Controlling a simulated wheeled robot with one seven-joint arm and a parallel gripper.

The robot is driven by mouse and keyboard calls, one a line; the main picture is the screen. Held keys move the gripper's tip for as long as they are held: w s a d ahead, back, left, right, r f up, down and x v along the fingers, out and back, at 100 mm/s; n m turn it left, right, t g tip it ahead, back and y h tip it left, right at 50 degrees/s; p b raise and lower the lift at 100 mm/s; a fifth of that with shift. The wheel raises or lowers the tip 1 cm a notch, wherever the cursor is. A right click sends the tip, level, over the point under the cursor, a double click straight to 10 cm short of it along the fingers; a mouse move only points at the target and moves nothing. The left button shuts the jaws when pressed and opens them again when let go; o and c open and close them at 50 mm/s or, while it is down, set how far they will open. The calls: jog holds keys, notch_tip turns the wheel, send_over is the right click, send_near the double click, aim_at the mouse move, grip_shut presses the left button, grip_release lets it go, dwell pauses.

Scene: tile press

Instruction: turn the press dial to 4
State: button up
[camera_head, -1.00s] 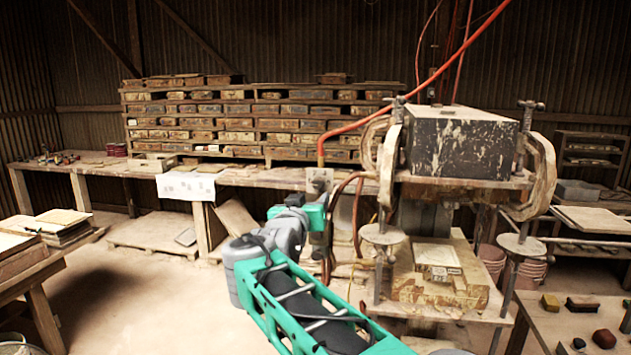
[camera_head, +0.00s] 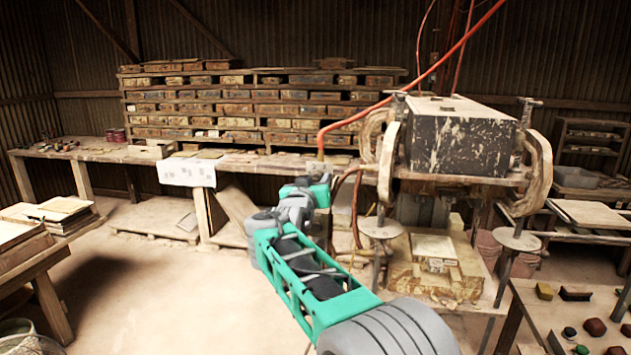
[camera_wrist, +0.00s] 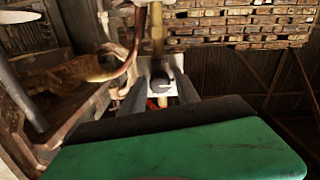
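The press (camera_head: 462,140) stands right of centre in the head view, with a dark, paint-splashed block on top. In the wrist view a pale plate (camera_wrist: 155,68) carries a small dark round dial (camera_wrist: 162,86) just ahead of my gripper (camera_wrist: 160,92). Its two grey fingers look apart, one on each side of the dial; contact cannot be made out. The dial's marks and setting are too small to read. In the head view my green wrist (camera_head: 318,192) covers the dial and most of its plate, and the fingers are hidden.
A red hose (camera_head: 420,85) runs down to the plate, and brown hoses (camera_head: 357,200) hang beside it. A long bench (camera_head: 110,151) with stacked tile moulds (camera_head: 235,108) stands behind. A table (camera_head: 590,315) with small coloured blocks is at the lower right. Open floor lies left.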

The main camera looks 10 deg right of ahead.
grip_shut()
jog(key=shift+f+m+b, duration=0.1)
jog(key=shift+m+b, duration=0.2)
jog(key=shift+b, duration=0.35)
jog(key=m+b, duration=1.2)
jog(key=b, duration=0.1)
jog(key=shift+a+b, duration=0.1)
jog(key=shift+b, duration=0.3)
jog(key=m+b, duration=0.1)
jog(key=m, duration=0.2)
jog(key=shift+m+y+b, duration=0.3)
jog(key=shift+b, duration=0.1)
jog(key=m, duration=0.1)
jog(key=m+b, duration=0.1)
jog(key=m, duration=0.1)
jog(key=shift+r+m, duration=0.2)
jog(key=shift+m, duration=0.1)
jog(key=shift+r+m+b, duration=0.15)
jog(key=shift+m+b, duration=0.55)
jog(key=shift+m, duration=1)
